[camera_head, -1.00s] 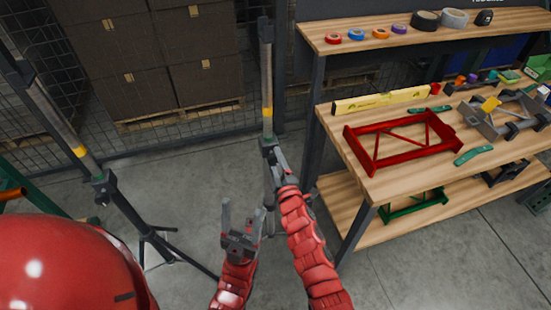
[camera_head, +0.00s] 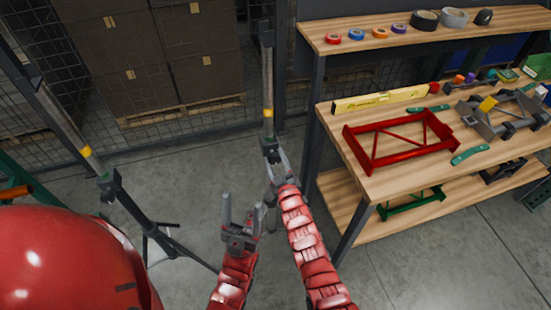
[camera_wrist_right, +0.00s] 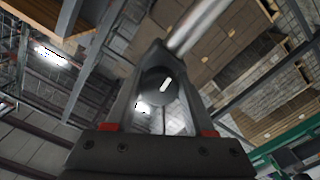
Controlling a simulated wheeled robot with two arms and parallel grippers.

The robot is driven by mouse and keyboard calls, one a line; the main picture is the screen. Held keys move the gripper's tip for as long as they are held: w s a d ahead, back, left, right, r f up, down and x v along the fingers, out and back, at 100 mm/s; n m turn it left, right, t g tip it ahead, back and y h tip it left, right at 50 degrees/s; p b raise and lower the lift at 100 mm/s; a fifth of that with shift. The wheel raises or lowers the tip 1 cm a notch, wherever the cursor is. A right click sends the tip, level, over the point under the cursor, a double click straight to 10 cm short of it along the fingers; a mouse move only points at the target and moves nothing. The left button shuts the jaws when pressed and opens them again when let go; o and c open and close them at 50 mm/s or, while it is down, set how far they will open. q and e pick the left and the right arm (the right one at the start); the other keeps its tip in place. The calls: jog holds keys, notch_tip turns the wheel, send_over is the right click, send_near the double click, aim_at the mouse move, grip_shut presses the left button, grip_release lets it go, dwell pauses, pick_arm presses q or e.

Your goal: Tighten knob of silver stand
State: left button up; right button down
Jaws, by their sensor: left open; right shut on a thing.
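A stand with a silver pole (camera_head: 268,75) and a yellow band rises upright in the middle of the head view; its pole also shows in the right wrist view (camera_wrist_right: 200,22). A dark collar sits below the band. My right gripper (camera_head: 272,158) is at this collar. In the right wrist view, a dark round knob (camera_wrist_right: 153,88) with a pale mark lies between my right fingers, which are shut on it. My left gripper (camera_head: 241,207) is open and empty, below and left of the right one. The stand's lower part is partly hidden by my arms.
A second stand (camera_head: 70,125) with dark tripod legs leans across the left. A wooden workbench (camera_head: 385,185) with a red frame (camera_head: 400,142), a yellow level (camera_head: 380,99) and tools stands on the right. Stacked boxes (camera_head: 130,55) stand behind mesh. Grey floor shows between.

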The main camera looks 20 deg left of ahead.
dwell(0.4)
jog(key=shift+c, duration=1.3)
grip_release()
jog(key=b+v, duration=0.2)
jog(key=v, duration=1.5)
jog(key=shift+d, duration=0.2)
jog(key=shift+s, duration=0.15)
